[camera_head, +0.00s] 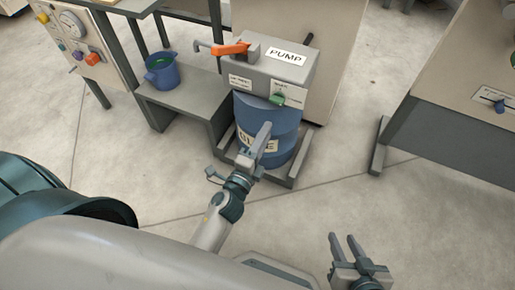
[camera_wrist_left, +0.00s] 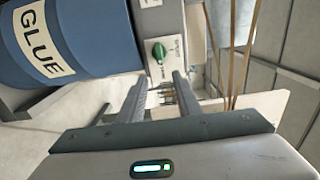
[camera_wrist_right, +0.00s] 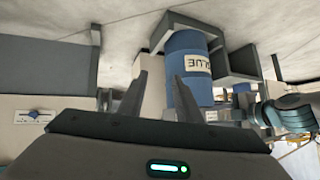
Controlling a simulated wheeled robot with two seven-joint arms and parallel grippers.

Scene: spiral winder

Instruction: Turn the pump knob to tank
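The pump box (camera_head: 268,66) with its PUMP label sits on top of the blue GLUE barrel (camera_head: 284,122). The green pump knob (camera_head: 279,99) is on a pale plate on the box's front. It also shows in the left wrist view (camera_wrist_left: 158,51), just beyond the fingertips and apart from them. Small print beside the knob is too small to read. My left gripper (camera_head: 265,131) is in front of the barrel, below the knob, with its fingers apart and empty (camera_wrist_left: 159,77). My right gripper (camera_head: 343,238) is low at the front, open and empty (camera_wrist_right: 160,77).
An orange lever (camera_head: 231,49) is on the box's left. A blue pot (camera_head: 162,72) stands on a grey bench (camera_head: 190,97) to the left. A panel with a blue slider (camera_head: 499,106) is at the right. The floor between is clear.

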